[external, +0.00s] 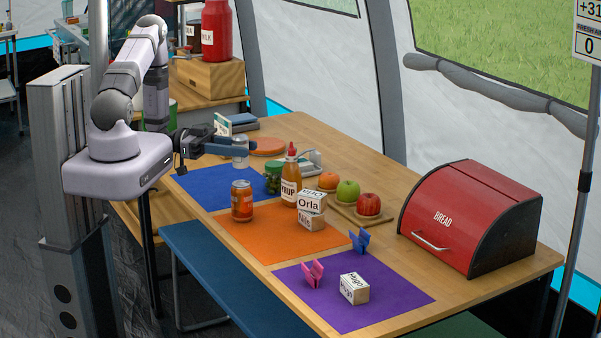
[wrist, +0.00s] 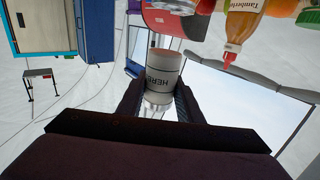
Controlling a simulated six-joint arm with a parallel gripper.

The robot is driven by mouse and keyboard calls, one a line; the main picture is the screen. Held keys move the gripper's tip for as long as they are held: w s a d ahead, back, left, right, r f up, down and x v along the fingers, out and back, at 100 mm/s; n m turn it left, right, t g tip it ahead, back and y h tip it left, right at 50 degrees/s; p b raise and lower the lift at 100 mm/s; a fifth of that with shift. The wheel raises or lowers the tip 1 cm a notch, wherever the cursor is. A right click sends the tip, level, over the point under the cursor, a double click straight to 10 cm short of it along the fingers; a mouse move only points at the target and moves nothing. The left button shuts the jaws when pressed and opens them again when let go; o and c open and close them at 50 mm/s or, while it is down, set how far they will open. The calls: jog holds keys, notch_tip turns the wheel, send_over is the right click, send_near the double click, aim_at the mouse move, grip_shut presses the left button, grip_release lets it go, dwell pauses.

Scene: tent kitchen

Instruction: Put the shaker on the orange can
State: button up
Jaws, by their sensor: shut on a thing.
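A pale shaker (external: 240,157) with a lettered white label is held between the fingers of my gripper (external: 226,147), over the far end of the blue mat. In the wrist view the shaker (wrist: 164,70) sits between the two dark fingers (wrist: 158,95), its lettering turned over. I cannot tell whether its base touches the mat. The orange can (external: 242,202) stands upright on the orange mat, nearer the camera than the shaker and apart from it. Its top is bare.
Fruit lies on a board (external: 347,213). A red bread box (external: 470,216) is at the right. The purple mat (external: 395,298) holds small items.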

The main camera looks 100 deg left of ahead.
aim_at(241, 165)
jog(key=shift+f, duration=0.25)
jog(key=shift+f, duration=1.95)
jog(key=shift+f, duration=0.1)
jog(key=shift+f, duration=0.15)
jog(key=o, duration=1.1)
jog(key=shift+c, duration=0.2)
